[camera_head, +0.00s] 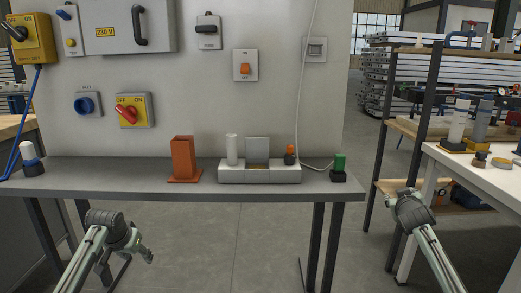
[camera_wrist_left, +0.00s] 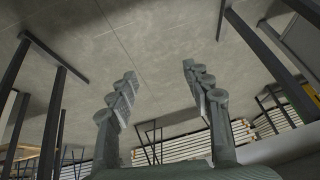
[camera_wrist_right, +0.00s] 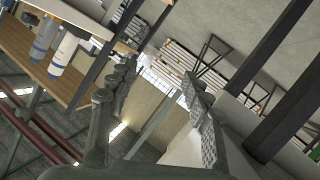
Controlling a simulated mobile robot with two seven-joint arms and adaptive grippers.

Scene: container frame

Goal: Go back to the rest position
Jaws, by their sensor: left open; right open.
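My left gripper (camera_head: 143,250) hangs low at the left of the head view, in front of and below the grey table. Its two fingers stand apart and empty in the left wrist view (camera_wrist_left: 162,95). My right arm reaches in at the lower right of the head view, between the grey table and the white table; its fingers are not clear there. In the right wrist view the fingers of my right gripper (camera_wrist_right: 158,95) are spread with nothing between them. Neither gripper touches anything that I can see.
The grey table (camera_head: 100,187) holds an orange post (camera_head: 183,160), a white block fixture (camera_head: 235,174), a green-topped piece (camera_head: 339,167) and a white-topped piece (camera_head: 30,158). A white table (camera_head: 485,177) with several parts stands right, beside a shelf rack (camera_head: 410,128). Floor between the arms is clear.

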